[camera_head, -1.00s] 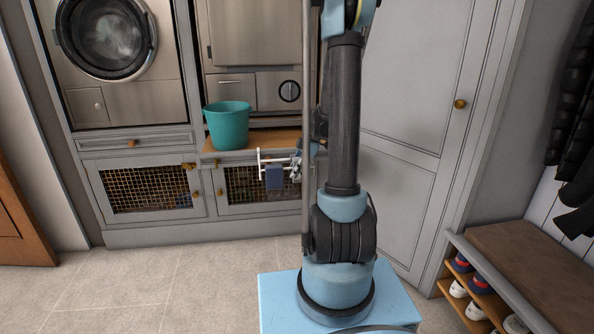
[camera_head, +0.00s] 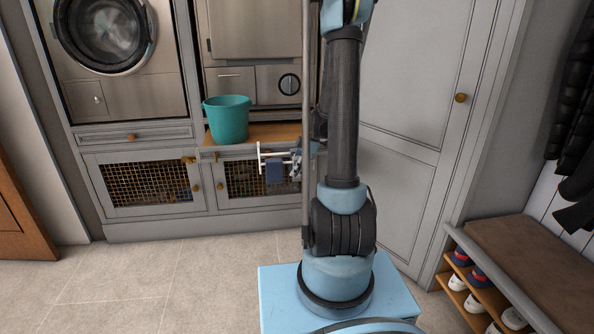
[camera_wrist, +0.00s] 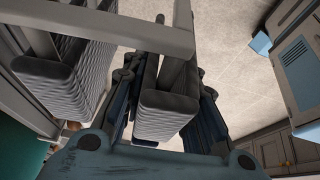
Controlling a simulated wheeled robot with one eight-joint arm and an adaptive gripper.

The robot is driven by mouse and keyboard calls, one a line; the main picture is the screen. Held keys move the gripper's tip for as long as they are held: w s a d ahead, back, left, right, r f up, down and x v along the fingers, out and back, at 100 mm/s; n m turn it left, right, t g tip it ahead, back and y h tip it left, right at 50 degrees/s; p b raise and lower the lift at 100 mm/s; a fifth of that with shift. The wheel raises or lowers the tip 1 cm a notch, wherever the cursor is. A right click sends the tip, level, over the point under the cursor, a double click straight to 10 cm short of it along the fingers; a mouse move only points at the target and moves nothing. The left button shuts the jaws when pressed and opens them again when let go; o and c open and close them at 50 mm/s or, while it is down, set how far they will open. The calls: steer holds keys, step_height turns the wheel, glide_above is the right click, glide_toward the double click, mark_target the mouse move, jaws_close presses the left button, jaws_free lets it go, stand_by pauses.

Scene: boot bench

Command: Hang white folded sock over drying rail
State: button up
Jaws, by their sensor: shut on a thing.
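The white drying rail (camera_head: 262,162) stands out from the front of the low cabinet in the head view. A bluish folded cloth (camera_head: 274,172) hangs from it. My gripper (camera_head: 297,165) is at the rail's right end, partly hidden by my arm. In the wrist view my gripper (camera_wrist: 165,85) is shut on the folded sock (camera_wrist: 165,120), which looks grey and ribbed here. Its two layers hang side by side between the fingers, beside a rail bar (camera_wrist: 183,25). I cannot tell whether the sock rests on the bar. The other folded cloth (camera_wrist: 60,80) hangs to its left.
A teal bucket (camera_head: 227,120) stands on the wooden ledge (camera_head: 262,133) above the rail; its edge shows at the lower left of the wrist view (camera_wrist: 20,150). A shoe bench (camera_head: 530,250) is at the right. The tiled floor (camera_head: 180,285) at the left is clear.

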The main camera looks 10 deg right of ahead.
steer(key=o, duration=1)
steer(key=v, duration=1.2)
steer(key=shift+d+f, duration=0.1)
steer(key=s+a+r+m+h, duration=0.15)
steer(key=s+m, duration=0.25)
steer(key=s, duration=0.4)
steer(key=s+a+r+m+h, duration=0.15)
steer(key=s+m, duration=0.25)
steer(key=s, duration=0.5)
steer(key=s+f+m, duration=0.2)
steer(key=s+m, duration=0.1)
steer(key=s, duration=0.2)
steer(key=s+f+m+h, duration=0.1)
steer(key=s+f+m, duration=0.1)
steer(key=s, duration=0.3)
steer(key=s+f+m+t, duration=0.1)
steer(key=s+f+m, duration=0.2)
steer(key=s+m, duration=0.2)
steer(key=shift+s+f, duration=0.15)
steer(key=shift+s, duration=0.05)
